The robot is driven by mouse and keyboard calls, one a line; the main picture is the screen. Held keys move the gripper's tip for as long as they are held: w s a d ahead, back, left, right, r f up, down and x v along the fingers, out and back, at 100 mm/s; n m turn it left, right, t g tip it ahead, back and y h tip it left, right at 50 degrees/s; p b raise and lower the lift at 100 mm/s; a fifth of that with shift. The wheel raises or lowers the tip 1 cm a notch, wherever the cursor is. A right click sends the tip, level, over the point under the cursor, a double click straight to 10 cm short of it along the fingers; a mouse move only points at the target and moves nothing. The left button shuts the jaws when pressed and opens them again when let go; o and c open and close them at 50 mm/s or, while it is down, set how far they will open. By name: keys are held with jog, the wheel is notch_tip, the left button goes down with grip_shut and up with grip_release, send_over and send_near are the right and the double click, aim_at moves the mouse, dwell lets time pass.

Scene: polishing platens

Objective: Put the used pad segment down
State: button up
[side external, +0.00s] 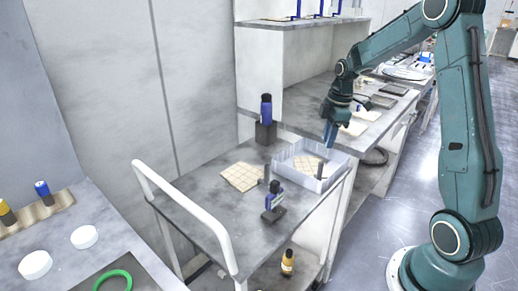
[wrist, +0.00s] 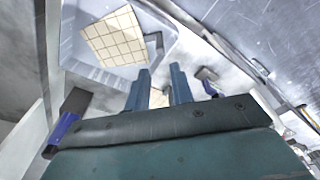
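A cream pad segment with a square grid (side external: 308,167) lies in the white-walled tray (side external: 332,178) on the cart; it also shows in the wrist view (wrist: 115,38). A second gridded pad segment (side external: 243,176) lies on the cart top to the left of the tray. I cannot tell by looks which is used. My gripper (side external: 329,136) hangs above the tray's back right side, pointing down. In the wrist view its two blue-grey fingers (wrist: 159,84) stand apart with no pad visibly clamped. A small tan patch (wrist: 158,98) shows between them, mostly hidden by my gripper.
The cart has a white handle (side external: 189,208) at left.

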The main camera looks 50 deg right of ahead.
dwell(0.4)
jog(key=s+a+r+m+t+h, duration=0.15)
jog(key=s+a+r+m, duration=0.35)
jog(key=a+r, duration=0.75)
jog(key=s+a+m+t, duration=0.3)
jog(key=s+a, duration=0.6)
jog(key=s, duration=0.5)
jog(key=shift+s+a+r+m, duration=0.2)
jog(key=shift+s+a+m, duration=0.1)
jog(key=shift+m, duration=0.2)
jog(key=shift+y, duration=0.25)
